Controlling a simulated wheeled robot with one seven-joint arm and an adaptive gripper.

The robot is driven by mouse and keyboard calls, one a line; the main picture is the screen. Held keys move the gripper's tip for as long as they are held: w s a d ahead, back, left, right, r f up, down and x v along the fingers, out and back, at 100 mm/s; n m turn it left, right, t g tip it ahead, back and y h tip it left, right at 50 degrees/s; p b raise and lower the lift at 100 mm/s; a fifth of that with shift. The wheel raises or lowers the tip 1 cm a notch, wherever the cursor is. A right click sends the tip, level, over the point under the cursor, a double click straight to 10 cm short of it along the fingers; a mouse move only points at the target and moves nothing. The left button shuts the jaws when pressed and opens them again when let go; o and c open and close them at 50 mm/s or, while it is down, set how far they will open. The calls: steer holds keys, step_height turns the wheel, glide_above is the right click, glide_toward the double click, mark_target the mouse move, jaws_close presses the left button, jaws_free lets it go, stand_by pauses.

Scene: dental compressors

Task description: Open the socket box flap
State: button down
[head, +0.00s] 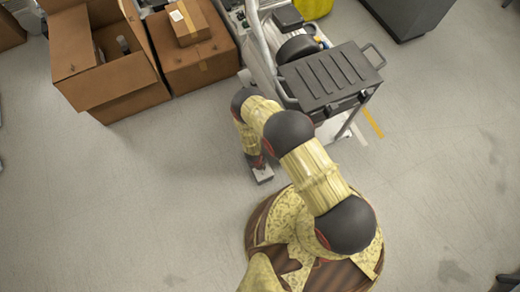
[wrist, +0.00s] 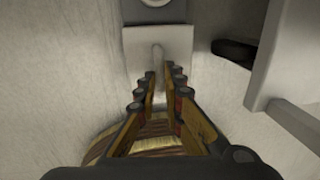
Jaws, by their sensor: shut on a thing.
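In the head view a small grey box (head: 263,175) shows just below my gripper (head: 257,162), whose fingers are mostly hidden by my arm. I cannot tell how far the flap is open.
A wheeled cart with a black ribbed case (head: 332,77) stands just above my arm. An open cardboard box (head: 125,75) and a closed one (head: 195,65) stand at upper left. A grey post (wrist: 270,55) is right of my gripper.

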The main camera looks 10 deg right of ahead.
steer(key=shift+w+d+r+y+p, duration=0.3)
steer(key=shift+y+p, duration=0.2)
steer(key=shift+p, duration=0.75)
steer(key=shift+w+d+r+y+p, duration=0.15)
steer(key=shift+d+r+y+p, duration=0.25)
steer(key=shift+p, duration=0.85)
steer(key=shift+d+r+g+y+p, duration=0.1)
steer(key=shift+d+g+y+p, duration=0.3)
steer(key=shift+d+y+p, duration=0.2)
steer(key=shift+d+y, duration=0.25)
steer(key=shift+y, duration=0.35)
steer(key=shift+r, duration=0.1)
